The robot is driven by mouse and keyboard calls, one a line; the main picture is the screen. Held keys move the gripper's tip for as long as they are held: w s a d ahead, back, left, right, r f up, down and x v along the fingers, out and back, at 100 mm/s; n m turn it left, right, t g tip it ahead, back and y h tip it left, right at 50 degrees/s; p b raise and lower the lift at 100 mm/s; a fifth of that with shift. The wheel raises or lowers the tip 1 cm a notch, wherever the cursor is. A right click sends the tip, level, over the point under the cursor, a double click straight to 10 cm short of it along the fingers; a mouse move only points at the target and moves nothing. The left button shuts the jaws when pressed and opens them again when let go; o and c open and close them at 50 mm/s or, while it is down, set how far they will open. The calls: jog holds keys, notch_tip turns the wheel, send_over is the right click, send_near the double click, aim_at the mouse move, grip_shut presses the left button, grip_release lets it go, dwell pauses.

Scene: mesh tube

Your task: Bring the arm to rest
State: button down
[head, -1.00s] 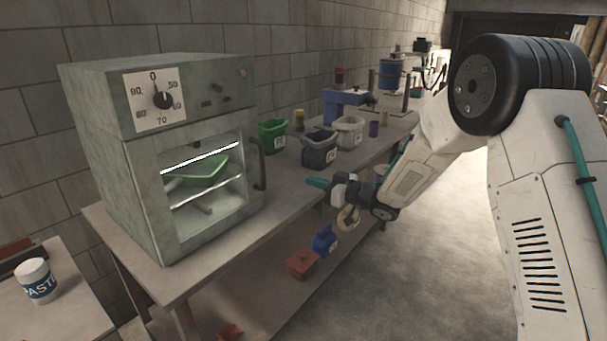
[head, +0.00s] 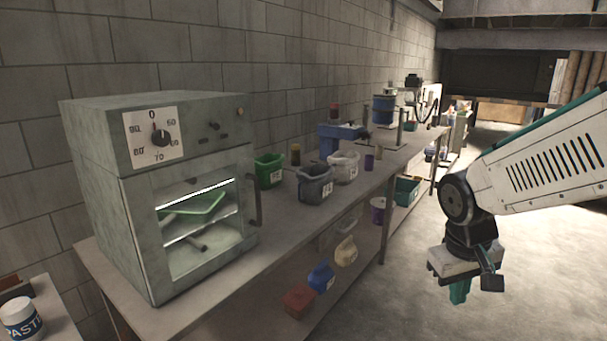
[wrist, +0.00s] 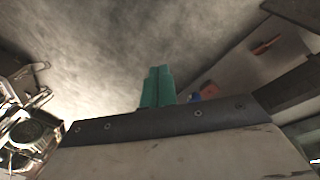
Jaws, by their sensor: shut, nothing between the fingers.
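My gripper (head: 459,291) hangs below my arm at the right of the head view, its teal fingers pointing down over the open floor. It is clear of the bench (head: 262,262) and holds nothing. In the wrist view the two teal fingers (wrist: 157,87) lie side by side, closed together. The arm's upper part runs out of the head view at the right edge.
Bare floor (head: 400,315) lies right of the bench.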

jog(key=s+r+y, duration=0.1)
jog(key=s+r, duration=0.2)
jog(key=s, duration=0.5)
jog(key=s+a+r+m, duration=0.1)
jog(key=s+r, duration=0.3)
jog(key=s, duration=0.5)
jog(key=shift+s+a+m+y, duration=0.15)
jog(key=shift+m+y, duration=0.15)
jog(key=shift+y, duration=0.1)
jog(key=shift+r, duration=0.1)
dwell(0.6)
